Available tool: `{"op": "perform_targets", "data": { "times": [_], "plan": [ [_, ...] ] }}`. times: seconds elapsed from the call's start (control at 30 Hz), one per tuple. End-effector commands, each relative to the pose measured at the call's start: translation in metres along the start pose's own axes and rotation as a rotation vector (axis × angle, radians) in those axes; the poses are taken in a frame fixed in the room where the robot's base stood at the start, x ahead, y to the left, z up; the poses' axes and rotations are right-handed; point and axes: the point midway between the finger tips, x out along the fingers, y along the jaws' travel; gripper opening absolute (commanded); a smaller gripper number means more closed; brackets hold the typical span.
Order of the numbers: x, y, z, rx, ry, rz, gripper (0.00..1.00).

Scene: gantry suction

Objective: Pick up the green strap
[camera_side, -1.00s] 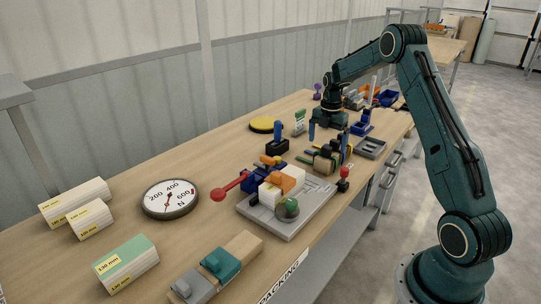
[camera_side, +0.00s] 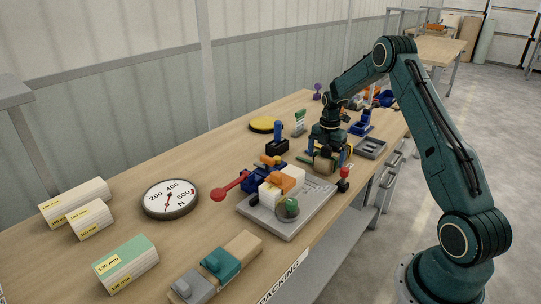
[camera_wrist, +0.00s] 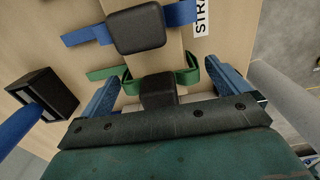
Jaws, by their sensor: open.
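The green strap (camera_wrist: 186,77) with a black buckle (camera_wrist: 157,89) lies across a wooden block in the wrist view. Its free end sticks out to the left and a loop stands at the right. My gripper (camera_wrist: 165,74) is open, with one blue finger on each side of the strap and buckle. In the side view my gripper (camera_side: 327,157) is low over the strap block, and a bit of the green strap (camera_side: 304,158) shows at its left. Part of the strap is hidden behind my gripper. I cannot tell whether the fingers touch it.
A blue strap (camera_wrist: 180,14) with a black buckle lies close beside the green one. A black holder with a blue handle (camera_side: 278,133) stands left of my gripper. A grey fixture plate (camera_side: 290,228) is in front, and a grey tray (camera_side: 371,147) is to the right.

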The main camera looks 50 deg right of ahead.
Motion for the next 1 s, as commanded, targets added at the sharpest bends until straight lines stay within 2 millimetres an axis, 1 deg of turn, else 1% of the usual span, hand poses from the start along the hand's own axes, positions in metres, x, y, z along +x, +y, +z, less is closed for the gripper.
{"op": "perform_targets", "data": {
  "times": [0.43, 0.47, 0.5, 0.57, 0.6, 0.67, 0.7, 1.0],
  "plan": [
    [0.0002, 0.0001, 0.0000, 0.000, 0.000, 0.000, 1.00],
    [0.0001, 0.0001, 0.0000, 0.000, 0.000, 0.000, 0.98],
    [0.0001, 0.0001, 0.0000, 0.000, 0.000, 0.000, 0.90],
    [0.0001, 0.0001, 0.0000, 0.000, 0.000, 0.000, 0.78],
    [0.0001, 0.0001, 0.0000, 0.000, 0.000, 0.000, 0.71],
    [0.0001, 0.0001, 0.0000, 0.000, 0.000, 0.000, 0.59],
    [0.0001, 0.0001, 0.0000, 0.000, 0.000, 0.000, 0.51],
    [-0.0008, 0.0002, 0.0001, 0.000, 0.000, 0.001, 0.51]
  ]
}}
